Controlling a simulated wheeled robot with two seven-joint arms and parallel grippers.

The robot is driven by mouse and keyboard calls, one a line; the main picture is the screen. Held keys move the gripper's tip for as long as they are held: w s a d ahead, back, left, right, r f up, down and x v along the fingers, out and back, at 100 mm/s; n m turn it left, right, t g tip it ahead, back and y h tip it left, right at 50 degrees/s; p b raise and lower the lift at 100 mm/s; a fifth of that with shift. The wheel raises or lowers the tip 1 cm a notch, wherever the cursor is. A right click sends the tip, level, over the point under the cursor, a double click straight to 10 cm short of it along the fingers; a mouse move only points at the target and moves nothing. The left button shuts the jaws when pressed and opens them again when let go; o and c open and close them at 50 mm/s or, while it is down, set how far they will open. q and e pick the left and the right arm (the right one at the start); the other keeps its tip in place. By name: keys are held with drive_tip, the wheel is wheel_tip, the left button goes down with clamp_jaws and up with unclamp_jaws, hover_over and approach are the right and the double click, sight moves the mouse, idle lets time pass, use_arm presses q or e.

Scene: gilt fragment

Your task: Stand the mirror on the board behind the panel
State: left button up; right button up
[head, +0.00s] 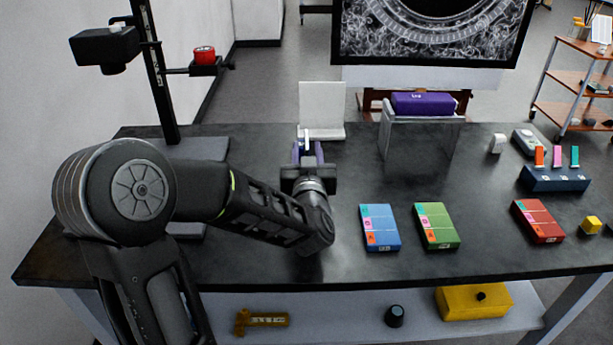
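A white upright panel (321,104) stands on a pale foot at the table's back edge, left of centre. My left gripper (307,150) is just in front of it, pointing away from me. Its two fingers appear apart, with a small white upright piece (305,137) showing between or just beyond them; I cannot tell whether they touch it. A grey bridge-like stand (388,135) with a purple box (424,103) on top is to the right. I cannot make out which piece is the mirror or the board. My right gripper is not in view.
Blue (379,228), green (437,226) and red (538,221) flat boxes lie on the dark table (480,180). A black post (155,75) rises at the back left.

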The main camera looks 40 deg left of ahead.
use_arm(q)
drive_tip(key=x, duration=0.2)
drive_tip(key=shift+w+a, duration=0.25)
drive_tip(key=shift+w, duration=0.05)
drive_tip(key=shift+r, duration=0.1)
drive_tip(key=shift+c, duration=0.2)
clamp_jaws()
idle(1.3)
